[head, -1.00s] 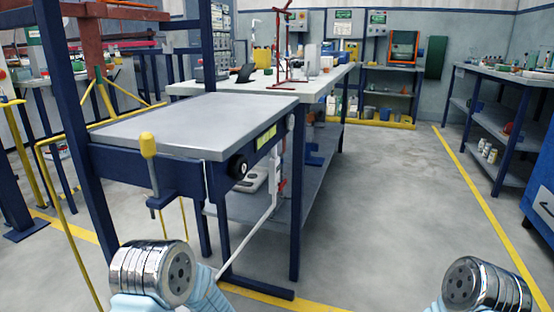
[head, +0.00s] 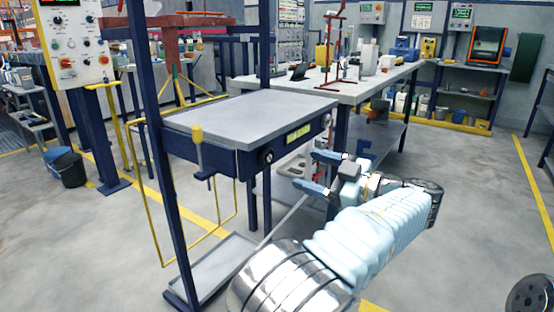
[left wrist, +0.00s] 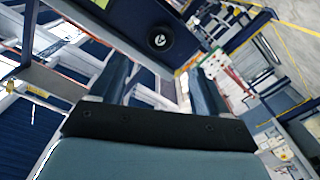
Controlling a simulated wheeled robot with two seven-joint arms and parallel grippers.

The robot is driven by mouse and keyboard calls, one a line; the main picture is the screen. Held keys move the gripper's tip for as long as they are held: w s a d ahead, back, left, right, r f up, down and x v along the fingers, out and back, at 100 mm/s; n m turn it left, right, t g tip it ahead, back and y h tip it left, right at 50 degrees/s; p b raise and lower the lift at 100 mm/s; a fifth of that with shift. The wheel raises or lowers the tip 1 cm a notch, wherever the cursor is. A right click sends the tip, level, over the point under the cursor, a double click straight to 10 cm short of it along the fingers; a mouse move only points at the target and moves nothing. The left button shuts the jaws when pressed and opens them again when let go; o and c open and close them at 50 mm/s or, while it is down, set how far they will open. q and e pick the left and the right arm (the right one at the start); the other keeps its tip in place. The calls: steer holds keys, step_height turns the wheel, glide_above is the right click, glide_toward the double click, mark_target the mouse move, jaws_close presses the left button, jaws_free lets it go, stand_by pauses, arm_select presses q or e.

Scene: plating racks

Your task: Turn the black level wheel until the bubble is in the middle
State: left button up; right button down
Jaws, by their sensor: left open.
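The black level wheel (head: 265,156) is a small dark disc on the front of the blue frame under the grey tabletop (head: 250,115). A yellow-green level strip (head: 298,134) sits to its right on the same frame; its bubble is too small to make out. My left gripper (head: 307,170) is open and empty, right of and a little below the wheel, apart from it. In the left wrist view the wheel (left wrist: 160,40) shows beyond the two fingers (left wrist: 160,82), near the top middle. My right gripper is not in view.
A yellow-handled clamp (head: 198,140) hangs at the table's left front. A blue upright post (head: 160,150) stands left of it. A white bench (head: 375,78) with a red stand (head: 333,50) is behind.

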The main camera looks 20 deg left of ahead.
mark_target(269, 158)
arm_select(q)
steer(key=x, duration=1)
steer(key=shift+f+p, duration=0.1)
steer(key=shift+p, duration=0.25)
steer(key=c, duration=1)
steer(key=shift+c, duration=0.2)
steer(key=shift+m, duration=0.4)
